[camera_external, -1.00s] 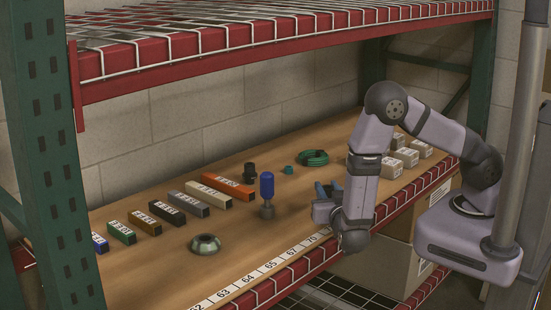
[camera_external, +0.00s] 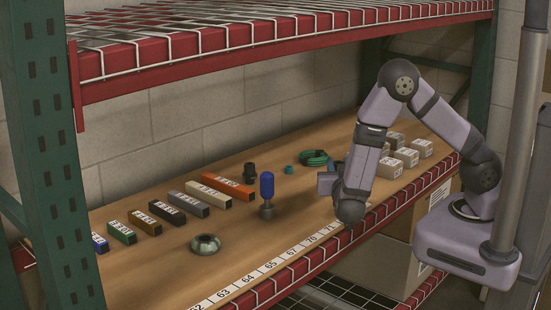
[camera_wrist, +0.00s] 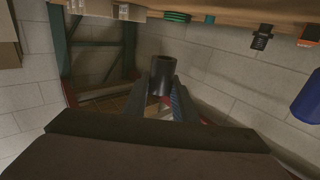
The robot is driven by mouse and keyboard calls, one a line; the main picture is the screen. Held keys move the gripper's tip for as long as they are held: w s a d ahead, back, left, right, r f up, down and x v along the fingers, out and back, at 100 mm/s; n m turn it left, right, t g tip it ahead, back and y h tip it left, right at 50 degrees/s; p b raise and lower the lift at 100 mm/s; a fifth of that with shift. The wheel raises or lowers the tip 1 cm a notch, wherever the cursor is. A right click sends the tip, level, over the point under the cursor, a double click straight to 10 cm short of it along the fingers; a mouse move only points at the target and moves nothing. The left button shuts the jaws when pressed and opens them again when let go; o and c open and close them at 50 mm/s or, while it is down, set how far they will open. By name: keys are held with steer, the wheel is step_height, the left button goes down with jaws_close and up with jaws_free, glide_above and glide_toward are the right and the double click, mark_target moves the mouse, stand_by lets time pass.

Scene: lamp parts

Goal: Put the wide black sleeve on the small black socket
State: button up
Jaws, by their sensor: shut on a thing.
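The wide black sleeve (camera_wrist: 162,70), an open-ended dark cylinder, stands out beyond the fingertips of my gripper (camera_wrist: 164,97) in the wrist view. The fingers are shut on it, one on each side. In the external view my gripper (camera_external: 327,184) is above the right part of the wooden shelf, and the sleeve is hard to make out there. The small black socket (camera_external: 250,171) appears to be the dark stepped piece at the back, beside the orange block. It also shows in the wrist view (camera_wrist: 262,38), well apart from the sleeve.
A blue bulb-shaped part (camera_external: 267,187) stands upright between my gripper and the socket. A green coil (camera_external: 314,158) and a small teal piece (camera_external: 289,169) lie at the back. White boxes (camera_external: 405,157) stand right. A round, pale-ringed part (camera_external: 205,244) lies front left. The upper rack hangs overhead.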

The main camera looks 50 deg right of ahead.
steer(key=w+d+r+m+g+h+b, duration=0.1)
steer(key=w+d+m+g+h+b, duration=0.35)
steer(key=d, duration=1.05)
steer(key=w+a+r+n+t+y+b, duration=0.1)
steer(key=w+r+n+t+y, duration=0.25)
steer(key=w, duration=0.45)
steer(key=w+a+r+n+t+y+b, duration=0.1)
steer(key=w+r+n+t+y, duration=0.25)
steer(key=w, duration=0.35)
steer(key=w+a+r+n+t+y, duration=0.2)
steer(key=w+a+r+n+y, duration=0.15)
steer(key=w+a, duration=0.2)
steer(key=n+t+y, duration=0.2)
steer(key=n+y, duration=0.2)
steer(key=y, duration=0.4)
glide_above(249, 174)
steer(key=w+d, duration=0.1)
step_height(249, 174, down, 3)
steer(key=shift+f+b, duration=0.3)
steer(key=shift+f, duration=4.8)
